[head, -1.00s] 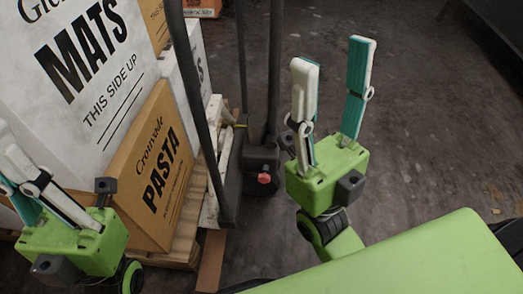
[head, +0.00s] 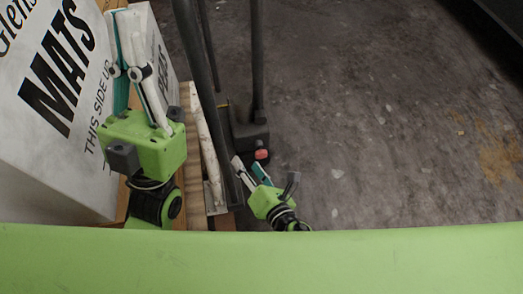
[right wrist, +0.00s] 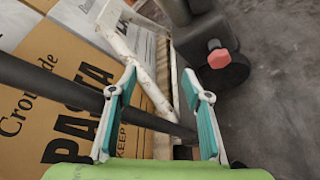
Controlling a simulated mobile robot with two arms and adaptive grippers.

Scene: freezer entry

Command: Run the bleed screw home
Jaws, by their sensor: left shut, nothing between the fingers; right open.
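The red knob (head: 261,154), which looks like the bleed screw, sits low on the dark pump body (head: 248,132) of the pallet truck. It also shows in the right wrist view (right wrist: 218,57), beyond and to the right of the right-hand finger. My right gripper (head: 246,163) is open and empty, low down beside the knob and apart from it. In the right wrist view its fingers (right wrist: 158,70) stand wide, with a dark bar seen across the gap. My left gripper (head: 123,14) is shut and empty, up in front of the boxes at left.
White MATS box (head: 55,100) and wooden pallet (head: 212,150) fill the left. A brown PASTA box (right wrist: 60,85) shows in the right wrist view. The truck's dark upright bars (head: 257,60) rise by the pump; one dark bar (right wrist: 60,85) crosses near my right fingers. Floor at right is clear.

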